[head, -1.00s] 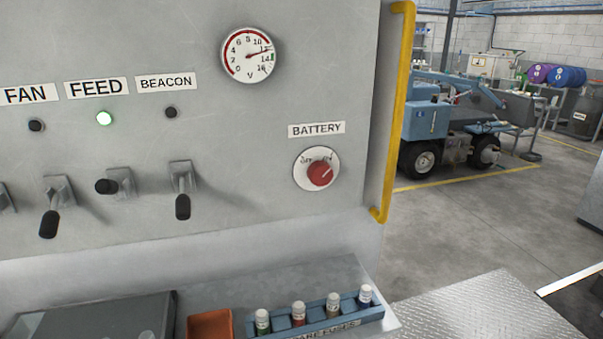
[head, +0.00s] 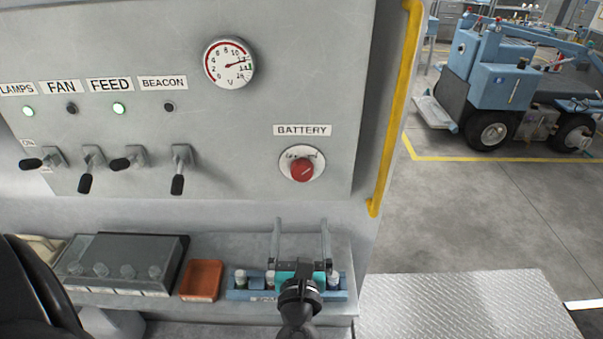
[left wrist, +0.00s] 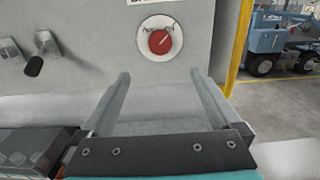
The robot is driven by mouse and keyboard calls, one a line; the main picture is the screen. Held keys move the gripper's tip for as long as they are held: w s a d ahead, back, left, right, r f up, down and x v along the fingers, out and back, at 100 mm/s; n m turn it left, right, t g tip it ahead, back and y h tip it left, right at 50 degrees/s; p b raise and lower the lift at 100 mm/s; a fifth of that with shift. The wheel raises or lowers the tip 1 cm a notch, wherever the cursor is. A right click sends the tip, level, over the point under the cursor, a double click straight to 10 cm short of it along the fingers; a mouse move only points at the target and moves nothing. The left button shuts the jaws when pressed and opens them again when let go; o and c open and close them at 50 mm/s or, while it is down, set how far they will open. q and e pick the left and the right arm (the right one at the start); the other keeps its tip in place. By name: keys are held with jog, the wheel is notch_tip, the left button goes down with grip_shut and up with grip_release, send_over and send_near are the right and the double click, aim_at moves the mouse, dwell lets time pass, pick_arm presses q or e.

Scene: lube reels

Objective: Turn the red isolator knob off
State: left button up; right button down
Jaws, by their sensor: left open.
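The red isolator knob (head: 302,170) sits on a round white plate under the BATTERY label (head: 302,130) on the grey panel. Its white pointer line slants up to the right, toward the right-hand marking. It also shows in the left wrist view (left wrist: 159,41), above and between the fingers. My left gripper (head: 301,224) is open and empty, below the knob and apart from it, in front of the fuse rack. In the left wrist view the two fingers (left wrist: 158,75) point toward the panel, wide apart. My right gripper is not in view.
Toggle switches (head: 130,160) line the panel at left, with LAMPS and FEED lights green. A voltmeter (head: 229,64) is above. A yellow handrail (head: 397,110) edges the panel at right. A shelf below holds an orange tray (head: 202,280) and a blue fuse rack (head: 240,294).

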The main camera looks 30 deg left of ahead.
aim_at(302, 175)
pick_arm(q)
jog(key=x, duration=1)
jog(key=p+x, duration=0.1)
jog(key=x, duration=0.4)
jog(key=shift+w+r, duration=0.1)
jog(key=shift+r, duration=0.25)
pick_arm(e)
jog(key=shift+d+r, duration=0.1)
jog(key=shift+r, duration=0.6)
pick_arm(q)
jog(key=shift+c, duration=0.4)
jog(key=c, duration=1.3)
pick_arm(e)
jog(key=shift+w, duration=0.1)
